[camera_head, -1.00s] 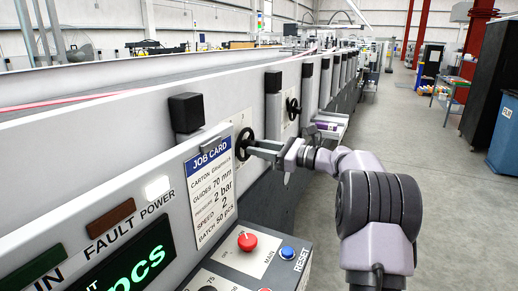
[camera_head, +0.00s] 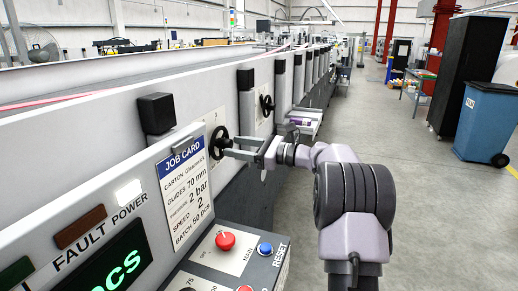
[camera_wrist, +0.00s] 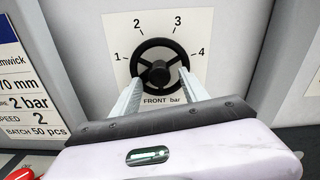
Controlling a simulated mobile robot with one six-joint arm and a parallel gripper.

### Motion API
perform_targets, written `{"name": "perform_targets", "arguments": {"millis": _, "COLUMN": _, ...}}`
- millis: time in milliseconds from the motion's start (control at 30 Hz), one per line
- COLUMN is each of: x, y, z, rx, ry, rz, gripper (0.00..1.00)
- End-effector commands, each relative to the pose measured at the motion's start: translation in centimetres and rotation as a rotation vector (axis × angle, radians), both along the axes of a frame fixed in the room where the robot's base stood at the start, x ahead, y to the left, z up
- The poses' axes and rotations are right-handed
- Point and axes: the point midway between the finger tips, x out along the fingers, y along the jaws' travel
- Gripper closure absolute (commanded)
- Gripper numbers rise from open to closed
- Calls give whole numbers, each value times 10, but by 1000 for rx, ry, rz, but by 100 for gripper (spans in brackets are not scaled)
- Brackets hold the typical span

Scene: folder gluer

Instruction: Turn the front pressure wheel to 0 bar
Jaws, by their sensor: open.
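The front pressure wheel (camera_head: 220,142) is a black spoked handwheel on a white plate on the machine's side, right of the job card. In the wrist view the wheel (camera_wrist: 159,64) fills the upper middle, with numbers 1 to 4 around it and "FRONT bar" below. No pointer on the wheel can be made out. My gripper (camera_head: 237,147) is at the wheel in the head view. In the wrist view my gripper (camera_wrist: 160,80) is open, its two fingers reaching up to the left and right lower parts of the rim. I cannot tell whether they touch it.
The job card (camera_head: 185,180) lists pressure 2 bar. The control panel (camera_head: 228,255) with a red button (camera_head: 225,241) and a blue reset button (camera_head: 265,249) juts out below my arm. A second handwheel (camera_head: 266,105) sits farther along. The floor at right is clear up to a blue bin (camera_head: 487,120).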

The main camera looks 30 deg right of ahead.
Motion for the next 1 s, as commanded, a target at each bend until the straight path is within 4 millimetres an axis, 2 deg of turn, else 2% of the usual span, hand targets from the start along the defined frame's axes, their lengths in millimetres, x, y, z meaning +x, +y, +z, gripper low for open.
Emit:
{"name": "perform_targets", "arguments": {"millis": 300, "x": -75, "y": -60, "z": 5, "rx": 1, "ry": 1, "rz": -6, "gripper": 48}}
{"name": "perform_targets", "arguments": {"millis": 500, "x": -110, "y": -87, "z": 3, "rx": 0, "ry": 0, "rz": -3, "gripper": 48}}
{"name": "perform_targets", "arguments": {"millis": 700, "x": -124, "y": -98, "z": 2, "rx": -1, "ry": -1, "rz": -1, "gripper": 48}}
{"name": "perform_targets", "arguments": {"millis": 1000, "x": -125, "y": -98, "z": 1, "rx": -1, "ry": -1, "rz": -1, "gripper": 48}}
